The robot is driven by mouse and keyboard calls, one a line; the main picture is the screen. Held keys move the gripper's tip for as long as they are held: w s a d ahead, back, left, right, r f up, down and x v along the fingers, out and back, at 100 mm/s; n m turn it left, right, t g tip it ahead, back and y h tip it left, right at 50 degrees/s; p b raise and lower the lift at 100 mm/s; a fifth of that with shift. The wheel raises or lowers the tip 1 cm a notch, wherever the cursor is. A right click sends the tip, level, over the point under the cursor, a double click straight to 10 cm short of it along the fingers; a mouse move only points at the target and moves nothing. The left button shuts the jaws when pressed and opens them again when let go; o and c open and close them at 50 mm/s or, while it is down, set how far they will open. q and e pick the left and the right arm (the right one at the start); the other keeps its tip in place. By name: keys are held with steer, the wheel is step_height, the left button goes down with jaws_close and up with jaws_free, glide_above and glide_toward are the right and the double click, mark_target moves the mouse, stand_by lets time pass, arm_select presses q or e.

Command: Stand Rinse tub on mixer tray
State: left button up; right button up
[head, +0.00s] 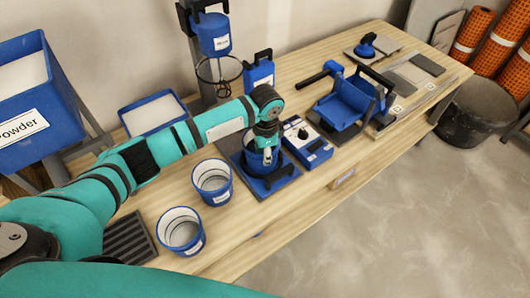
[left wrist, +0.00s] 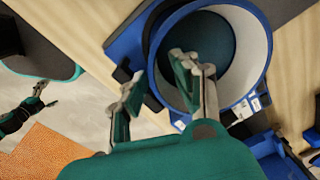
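A blue tub with a pale inside (left wrist: 250,50) stands on the mixer tray, a dark square base with blue parts (head: 285,186); the tray's blue edge also shows in the left wrist view (left wrist: 124,44). In the head view the tub (head: 258,184) is partly hidden by my left gripper (head: 267,156). In the left wrist view my left gripper (left wrist: 160,80) has its fingers apart, one over the tub's inside and one outside its near wall, with the rim between them. I cannot read the tub's label. My right gripper (left wrist: 42,98) is small at the left of the left wrist view.
Two more blue tubs (head: 212,183) (head: 181,232) stand to the left, near the front edge. A blue control box (head: 308,145) is close on the right. The mixer column (head: 200,70) and a blue jug (head: 260,74) stand behind. A blue tool cradle (head: 340,110) is farther right.

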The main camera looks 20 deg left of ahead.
arm_select(q)
step_height(320, 180, up, 12)
steer(key=shift+s+d+r, duration=0.15)
steer(key=shift+s, duration=0.15)
stand_by(1.3)
